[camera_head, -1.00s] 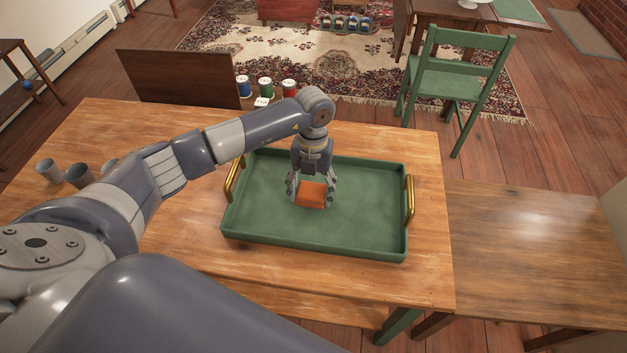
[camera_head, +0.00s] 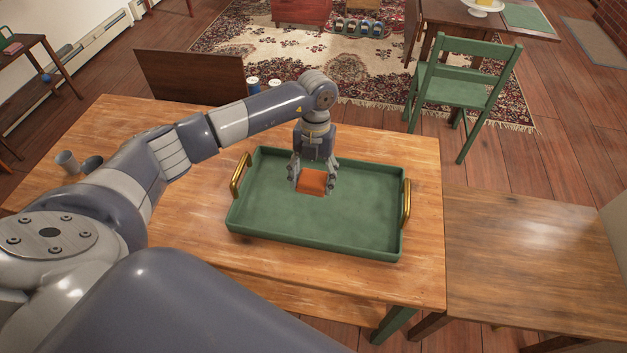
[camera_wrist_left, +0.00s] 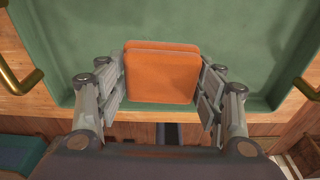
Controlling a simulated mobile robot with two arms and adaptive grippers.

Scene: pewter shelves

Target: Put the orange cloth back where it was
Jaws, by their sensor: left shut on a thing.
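The orange cloth (camera_head: 312,182) is a small folded square held between the fingers of my left gripper (camera_head: 313,184). The left wrist view shows the cloth (camera_wrist_left: 161,74) with the fingers of the left gripper (camera_wrist_left: 160,95) on either side of it. The gripper points down over the green tray (camera_head: 330,215), toward its far side. I cannot tell whether the cloth touches the tray floor. The tray has brass handles at its left and right ends and is otherwise empty. My right gripper is not in view.
The tray stands on a wooden table (camera_head: 425,240). Grey cups (camera_head: 67,161) stand at the table's left, partly behind my arm. A lower brown table (camera_head: 530,250) adjoins at right. A green chair (camera_head: 462,85) stands beyond the table.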

